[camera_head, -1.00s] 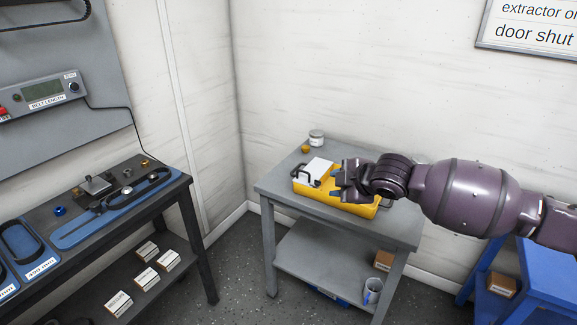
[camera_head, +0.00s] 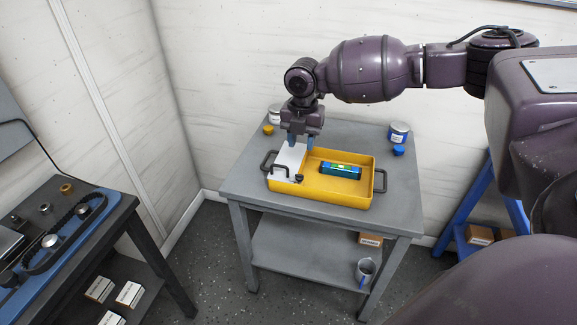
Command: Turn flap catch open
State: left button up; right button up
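A yellow tray (camera_head: 340,198) with dark end handles stands on a grey table. A white flap (camera_head: 290,157) covers its left part and carries a dark bar handle (camera_head: 280,169). A small dark piece (camera_head: 299,178) at the flap's front right corner looks like the catch; its turn position is too small to tell. My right gripper (camera_head: 303,145) points down over the back of the flap, behind the dark piece. Its blue-tipped fingers are apart with nothing seen between them; contact with the flap is unclear. My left gripper is not in view.
A teal device (camera_head: 341,170) lies in the tray's open part. A lower shelf holds a mug (camera_head: 365,271) and box. A dark bench (camera_head: 130,215) stands left.

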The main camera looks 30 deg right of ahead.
aim_at(300, 175)
notch_tip(300, 175, down, 10)
jog(key=shift+w+r+b, duration=0.1)
jog(key=shift+r+b, duration=0.05)
jog(key=shift+b, duration=0.75)
jog(key=shift+f, duration=0.65)
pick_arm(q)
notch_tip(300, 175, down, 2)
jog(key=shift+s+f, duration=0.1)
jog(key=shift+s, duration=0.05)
pick_arm(e)
jog(key=c, duration=0.6)
